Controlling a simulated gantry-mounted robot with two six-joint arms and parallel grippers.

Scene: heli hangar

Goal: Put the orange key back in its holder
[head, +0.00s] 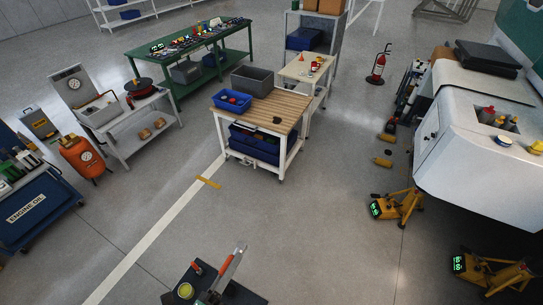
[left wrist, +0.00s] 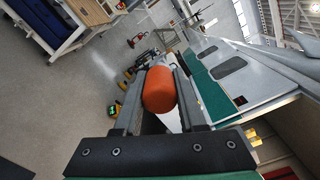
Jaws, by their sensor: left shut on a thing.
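My left gripper (head: 232,262) shows at the bottom centre of the head view, above a dark flat surface (head: 250,298). In the left wrist view my left gripper (left wrist: 159,92) is shut on a rounded orange thing, which I take for the orange key (left wrist: 160,90). Its near end shows between the two fingers; the rest is hidden behind it. In the head view a narrow orange-red strip of the key (head: 225,263) shows along the fingers. I cannot make out the key's holder in either view. My right gripper is not in view.
A small red thing (head: 197,268) and a yellow-green round thing (head: 186,291) are on the dark surface beside the gripper. A wood-topped cart (head: 285,108) stands ahead. A white vehicle (head: 470,150) is at the right, with yellow jacks (head: 405,207) below. The floor between is mostly clear.

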